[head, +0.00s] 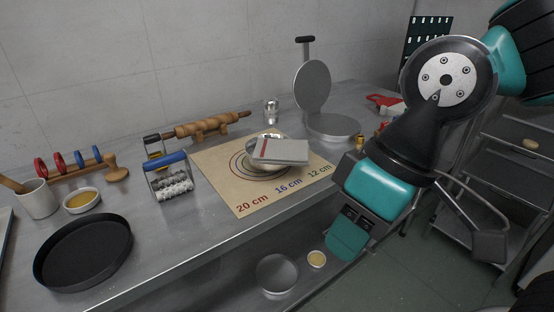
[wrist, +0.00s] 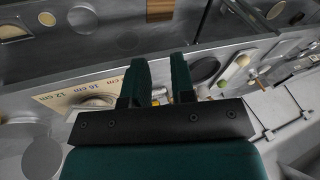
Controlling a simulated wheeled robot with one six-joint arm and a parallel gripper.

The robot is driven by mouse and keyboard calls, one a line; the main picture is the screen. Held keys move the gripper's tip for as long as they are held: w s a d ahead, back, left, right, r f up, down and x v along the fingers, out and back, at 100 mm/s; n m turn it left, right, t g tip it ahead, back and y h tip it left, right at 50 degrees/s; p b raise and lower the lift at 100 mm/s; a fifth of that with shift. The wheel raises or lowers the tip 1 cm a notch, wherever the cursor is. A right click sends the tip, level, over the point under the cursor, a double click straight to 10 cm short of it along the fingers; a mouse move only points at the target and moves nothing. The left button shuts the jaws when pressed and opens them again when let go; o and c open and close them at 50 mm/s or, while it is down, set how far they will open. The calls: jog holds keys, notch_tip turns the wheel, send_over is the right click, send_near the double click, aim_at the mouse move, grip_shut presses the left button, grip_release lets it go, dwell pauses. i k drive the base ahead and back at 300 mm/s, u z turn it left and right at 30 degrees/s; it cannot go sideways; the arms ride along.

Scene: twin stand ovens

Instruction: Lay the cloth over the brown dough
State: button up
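No clearly brown dough shows on the mat. My gripper (head: 348,238) is off the counter's front edge, to the right of and below the cloth, pointing down. In the wrist view my gripper (wrist: 160,78) has its two fingers apart with nothing held between them. The mat (wrist: 52,98) shows left of the fingers there.
A round press (head: 333,126) with its lid up stands behind the mat. A blue-handled roller (head: 172,178), rolling pin (head: 208,126) and black pan (head: 84,252) are to the left. A tan oval piece (head: 530,144) lies on the right rack. Bare counter lies before the mat.

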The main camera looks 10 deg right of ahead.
aim_at(268, 151)
jog(key=u, duration=2.65)
jog(key=i, duration=1.4)
jog(key=z, duration=3.2)
